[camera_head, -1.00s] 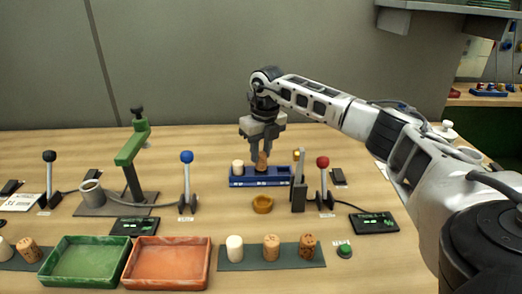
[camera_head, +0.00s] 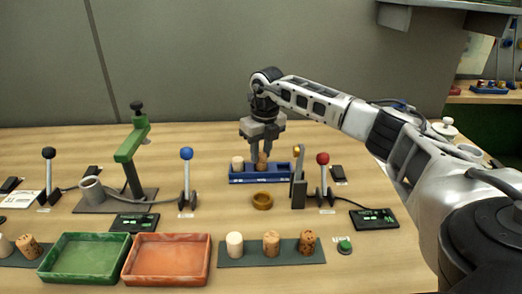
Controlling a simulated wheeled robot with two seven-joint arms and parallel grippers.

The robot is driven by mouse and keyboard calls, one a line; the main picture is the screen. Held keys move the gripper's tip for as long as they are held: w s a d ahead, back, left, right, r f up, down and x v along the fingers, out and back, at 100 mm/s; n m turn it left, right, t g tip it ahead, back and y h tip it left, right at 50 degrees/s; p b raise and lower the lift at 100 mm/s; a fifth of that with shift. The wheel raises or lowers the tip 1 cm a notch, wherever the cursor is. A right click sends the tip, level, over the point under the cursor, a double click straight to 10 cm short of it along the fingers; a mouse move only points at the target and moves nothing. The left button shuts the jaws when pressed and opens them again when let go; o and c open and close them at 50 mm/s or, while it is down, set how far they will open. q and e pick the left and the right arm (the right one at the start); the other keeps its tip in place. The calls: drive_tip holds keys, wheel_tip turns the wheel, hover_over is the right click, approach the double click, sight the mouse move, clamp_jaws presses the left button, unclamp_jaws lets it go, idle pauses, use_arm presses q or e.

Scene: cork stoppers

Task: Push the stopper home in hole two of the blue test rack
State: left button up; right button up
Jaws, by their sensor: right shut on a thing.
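The blue test rack (camera_head: 277,179) lies on the table below my right gripper. A pale stopper (camera_head: 237,163) stands upright in its left end. A brown cork stopper (camera_head: 262,162) stands in the position to its right. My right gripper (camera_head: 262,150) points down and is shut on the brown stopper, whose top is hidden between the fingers. I cannot tell how deep the stopper sits. My left gripper is out of view.
A lever with a red knob (camera_head: 322,159) and a grey upright post (camera_head: 298,188) stand right of the rack. A small amber dish (camera_head: 262,201) lies in front. Several corks stand on a dark mat (camera_head: 228,257). Green (camera_head: 84,234) and orange (camera_head: 167,236) trays lie front left.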

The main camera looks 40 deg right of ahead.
drive_tip(key=shift+f+b, duration=0.3)
drive_tip(key=shift+f, duration=0.35)
idle(0.6)
drive_tip(key=o, duration=1)
wheel_tip(320, 180, up, 16)
drive_tip(key=s, duration=0.2)
drive_tip(key=shift+a+f, duration=0.1)
drive_tip(key=shift+f, duration=0.05)
